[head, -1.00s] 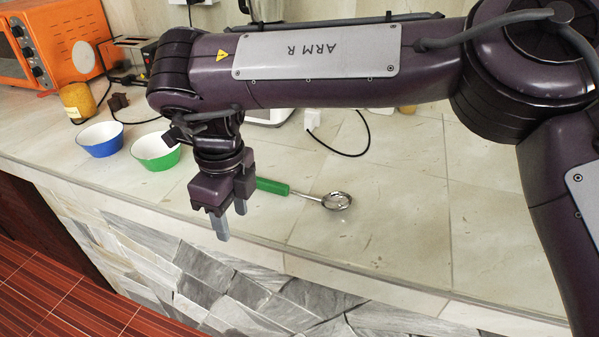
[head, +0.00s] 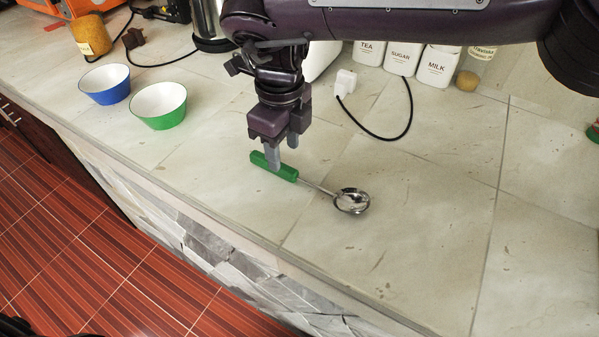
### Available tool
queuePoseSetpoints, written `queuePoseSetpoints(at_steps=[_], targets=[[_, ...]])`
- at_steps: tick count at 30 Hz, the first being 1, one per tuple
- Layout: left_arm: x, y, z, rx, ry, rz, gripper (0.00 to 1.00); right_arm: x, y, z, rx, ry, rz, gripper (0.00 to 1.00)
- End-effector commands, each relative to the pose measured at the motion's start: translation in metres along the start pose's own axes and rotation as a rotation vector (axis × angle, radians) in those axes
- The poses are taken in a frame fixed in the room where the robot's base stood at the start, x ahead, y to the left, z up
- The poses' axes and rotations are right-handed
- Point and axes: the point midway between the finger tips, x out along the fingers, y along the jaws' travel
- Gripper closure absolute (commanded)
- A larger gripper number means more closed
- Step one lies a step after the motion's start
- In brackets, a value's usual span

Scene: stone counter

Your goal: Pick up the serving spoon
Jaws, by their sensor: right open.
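The serving spoon (head: 352,201) lies on the stone counter, with a green handle (head: 286,172) to the left and a shiny metal bowl to the right. My right gripper (head: 282,156) points down at the green handle, with its fingertips at or just above it. Its jaws are open. One finger overlaps the handle in the picture, and I cannot tell whether it touches. My left gripper is not in view.
A blue bowl (head: 105,84) and a green bowl (head: 159,104) stand to the left. White canisters (head: 403,58), a glass jar (head: 474,68) and a white plug with a black cord (head: 346,82) are behind. The counter (head: 430,215) right of the spoon is clear.

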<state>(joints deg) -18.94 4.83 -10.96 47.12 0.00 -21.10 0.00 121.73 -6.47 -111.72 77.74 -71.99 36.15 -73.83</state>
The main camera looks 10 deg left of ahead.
Motion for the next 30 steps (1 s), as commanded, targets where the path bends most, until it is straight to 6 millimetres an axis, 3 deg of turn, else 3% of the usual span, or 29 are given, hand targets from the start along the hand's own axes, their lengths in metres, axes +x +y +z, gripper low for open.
queuePoseSetpoints(at_steps=[9,17,27,30], targets=[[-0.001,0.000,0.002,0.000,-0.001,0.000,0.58,0.043,0.000,-0.001,0.000,0.002,0.001,0.55],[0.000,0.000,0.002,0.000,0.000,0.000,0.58,0.049,0.000,-0.001,0.000,0.000,-0.001,0.55],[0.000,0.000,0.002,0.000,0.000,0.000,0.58,0.048,0.000,-0.001,0.000,0.000,-0.001,0.98],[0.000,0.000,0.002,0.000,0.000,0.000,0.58,0.048,0.000,-0.001,0.000,0.000,-0.001,1.00]])
